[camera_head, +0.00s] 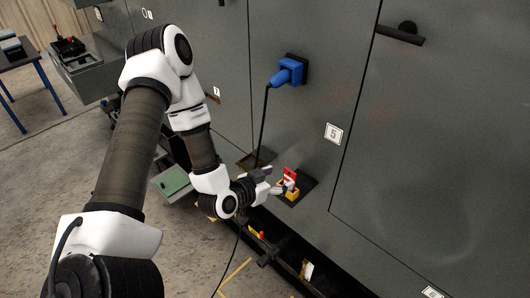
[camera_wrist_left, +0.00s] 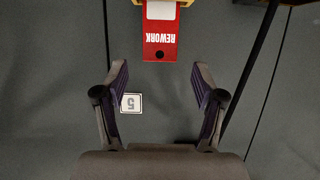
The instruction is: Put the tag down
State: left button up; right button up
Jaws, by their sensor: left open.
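The red tag (camera_head: 290,173), with a white panel, stands at a small yellow block (camera_head: 291,194) by the grey cabinet wall. In the left wrist view the tag (camera_wrist_left: 160,46) reads REWORK upside down and lies just past the fingertips, between their lines. My left gripper (camera_head: 271,180) is open beside the tag and block. In the wrist view its two fingers (camera_wrist_left: 160,72) are spread wide with nothing between them. Whether a finger touches the tag or block is too small to tell. My right gripper is out of view.
A blue plug (camera_head: 287,73) with a hanging black cable (camera_head: 264,122) is on the cabinet above. A label 5 (camera_head: 333,133) is right of it. A door handle (camera_head: 400,34) sticks out at upper right. A green-topped box (camera_head: 172,181) is behind my arm.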

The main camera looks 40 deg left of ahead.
pick_arm(q)
jog(key=d+p+v, duration=0.1)
jog(key=p+v, duration=0.3)
jog(key=v, duration=0.4)
jog(key=s+d+f+g, duration=0.4)
jog(key=s+f+g, duration=0.2)
jog(key=s+f, duration=0.2)
jog(key=s+d+f+n+g, duration=0.1)
jog(key=s+d+f+g, duration=0.3)
jog(key=s+f+g, duration=0.3)
jog(key=shift+s+f+y, duration=0.4)
jog(key=shift+s+f, duration=0.55)
jog(key=shift+d, duration=0.15)
